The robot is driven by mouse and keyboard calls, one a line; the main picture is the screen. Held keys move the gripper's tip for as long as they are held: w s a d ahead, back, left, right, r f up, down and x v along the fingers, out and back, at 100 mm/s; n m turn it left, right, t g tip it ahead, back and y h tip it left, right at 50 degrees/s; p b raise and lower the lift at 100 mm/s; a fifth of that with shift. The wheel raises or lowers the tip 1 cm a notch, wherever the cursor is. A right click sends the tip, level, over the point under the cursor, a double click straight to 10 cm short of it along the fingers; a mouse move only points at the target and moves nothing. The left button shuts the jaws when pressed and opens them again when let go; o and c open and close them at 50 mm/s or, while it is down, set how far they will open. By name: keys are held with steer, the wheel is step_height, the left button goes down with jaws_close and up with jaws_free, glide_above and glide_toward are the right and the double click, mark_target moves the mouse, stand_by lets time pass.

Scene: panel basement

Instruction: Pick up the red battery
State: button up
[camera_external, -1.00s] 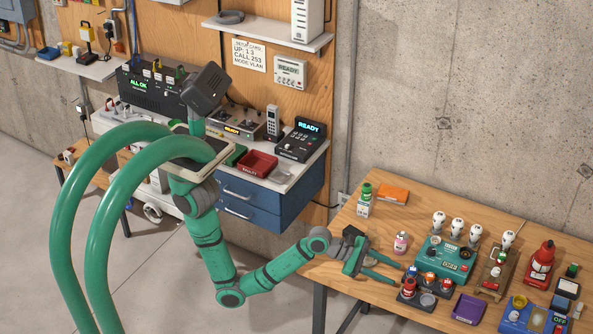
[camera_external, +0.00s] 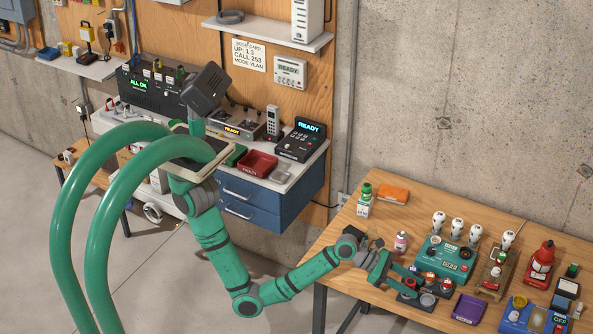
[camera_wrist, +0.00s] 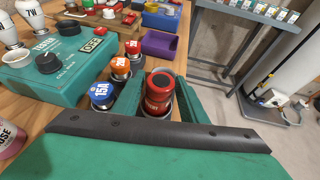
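The red battery (camera_wrist: 158,93), a red cylinder with a dark ring on top, stands upright in a holder in the wrist view. It also shows in the external view (camera_external: 410,283), partly hidden by my gripper. My gripper (camera_wrist: 160,103) is low over the front of the table, with one green finger on each side of the battery. The fingers look open around it; I cannot tell whether either touches it. The battery's lower part is hidden in the wrist view.
Blue and orange fuses (camera_wrist: 102,92) stand close to the left of the battery. A teal tester box (camera_wrist: 65,68) is beyond them, and a purple tray (camera_external: 468,308) is to the right. A pink bottle (camera_external: 401,241) stands behind my gripper. The table's front edge is near.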

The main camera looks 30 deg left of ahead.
steer(key=shift+x, duration=1.75)
steer(key=c, duration=0.9)
steer(key=shift+r, duration=0.1)
